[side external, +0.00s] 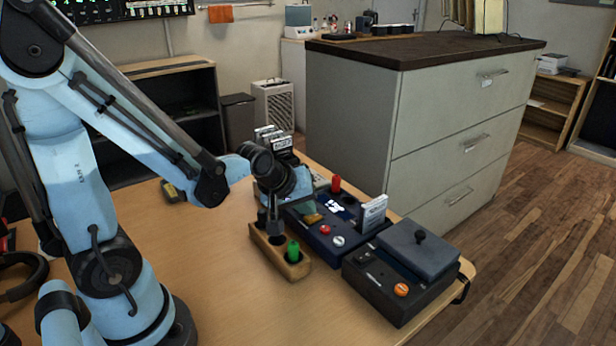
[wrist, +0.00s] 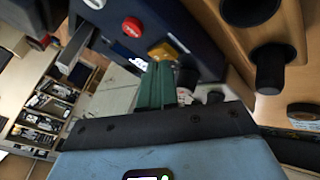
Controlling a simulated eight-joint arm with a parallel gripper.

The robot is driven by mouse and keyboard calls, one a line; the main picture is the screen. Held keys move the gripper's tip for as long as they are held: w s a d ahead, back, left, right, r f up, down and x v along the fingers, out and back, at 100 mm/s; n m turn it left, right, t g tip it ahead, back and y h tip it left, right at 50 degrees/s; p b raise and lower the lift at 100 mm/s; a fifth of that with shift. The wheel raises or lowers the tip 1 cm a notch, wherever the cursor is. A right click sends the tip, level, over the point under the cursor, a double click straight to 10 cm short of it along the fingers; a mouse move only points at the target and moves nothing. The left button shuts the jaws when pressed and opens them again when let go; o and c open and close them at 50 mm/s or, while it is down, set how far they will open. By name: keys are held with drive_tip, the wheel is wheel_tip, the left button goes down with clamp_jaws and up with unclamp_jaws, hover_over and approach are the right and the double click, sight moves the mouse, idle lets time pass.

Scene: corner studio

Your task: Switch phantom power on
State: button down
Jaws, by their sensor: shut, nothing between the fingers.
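A dark blue control box (side external: 318,239) stands on the desk, with a red button (side external: 325,229), a white button (side external: 338,240), a small lit screen (side external: 335,207) and a yellow control (side external: 312,218). I cannot read which control is labelled phantom power. My gripper (side external: 303,208) is low over the box's left part, its fingers partly hidden by the wrist. In the wrist view, my green fingers (wrist: 158,68) are together and empty, their tips close to the yellow control (wrist: 165,49). I cannot tell whether they touch. The red button (wrist: 133,27) lies beyond it.
A wooden holder (side external: 264,243) with dark holes and a green-topped peg (side external: 293,251) stands just before the box. A black box with a grey lid (side external: 420,248) and an orange button is at right. A white card (side external: 373,213) stands upright.

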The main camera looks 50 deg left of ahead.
drive_tip(key=shift+f, duration=0.2)
drive_tip(key=shift+r, duration=0.1)
idle(0.4)
drive_tip(key=shift+r, duration=0.65)
drive_tip(key=shift+r, duration=3)
drive_tip(key=s+d+m, duration=0.2)
drive_tip(key=m, duration=0.1)
drive_tip(key=s+d+m, duration=0.2)
drive_tip(key=s+m, duration=0.1)
drive_tip(key=m, duration=0.1)
drive_tip(key=s+d+m+h, duration=0.1)
drive_tip(key=s+d+m, duration=0.1)
drive_tip(key=m, duration=0.2)
drive_tip(key=shift+s+d+r, duration=0.15)
drive_tip(key=shift+d, duration=0.1)
